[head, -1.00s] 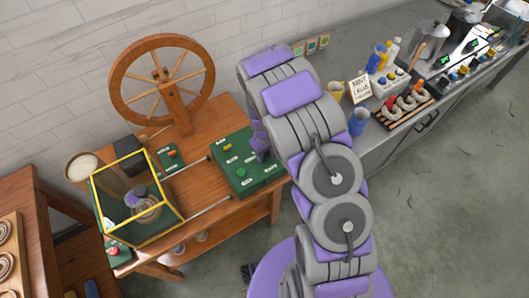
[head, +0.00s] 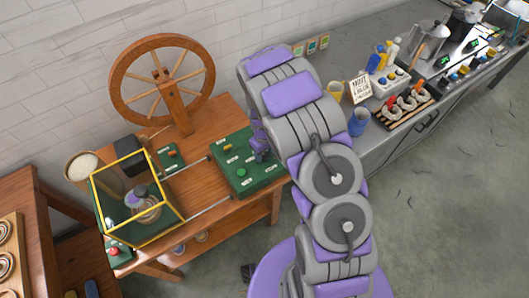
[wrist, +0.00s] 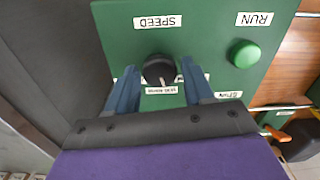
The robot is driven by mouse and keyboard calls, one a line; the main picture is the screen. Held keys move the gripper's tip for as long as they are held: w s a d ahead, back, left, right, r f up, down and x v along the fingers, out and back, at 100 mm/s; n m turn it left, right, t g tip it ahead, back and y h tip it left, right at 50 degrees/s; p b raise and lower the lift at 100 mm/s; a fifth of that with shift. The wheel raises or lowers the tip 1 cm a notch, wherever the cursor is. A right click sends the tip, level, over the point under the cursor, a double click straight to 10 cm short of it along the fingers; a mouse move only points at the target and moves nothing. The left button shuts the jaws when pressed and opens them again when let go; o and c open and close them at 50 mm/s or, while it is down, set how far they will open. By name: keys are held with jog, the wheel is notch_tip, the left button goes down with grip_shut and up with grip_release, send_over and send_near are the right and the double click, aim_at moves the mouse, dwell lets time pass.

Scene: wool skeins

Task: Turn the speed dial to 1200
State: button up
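The speed dial is a black round knob (wrist: 158,70) on the green control panel (wrist: 215,18), under a SPEED label that reads upside down in the wrist view. A small white strip with print too small to read lies by the dial's near edge. My gripper (wrist: 160,72) has its two blue fingers on either side of the dial, with narrow gaps seeming to show between fingertips and knob. In the head view the panel (head: 262,178) lies on the wooden table, and my arm hides part of it and the dial.
A green RUN button (wrist: 243,54) sits beside the dial. A spinning wheel (head: 162,85) stands behind, and a yellow-framed case (head: 137,200) stands left of the panel. A grey counter (head: 395,140) with cups and bottles runs along the right.

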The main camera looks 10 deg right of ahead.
aim_at(264, 154)
jog(key=shift+o, duration=1)
jog(key=shift+r, duration=0.1)
notch_tip(264, 154, up, 17)
jog(key=p, duration=0.3)
jog(key=shift+a, duration=0.1)
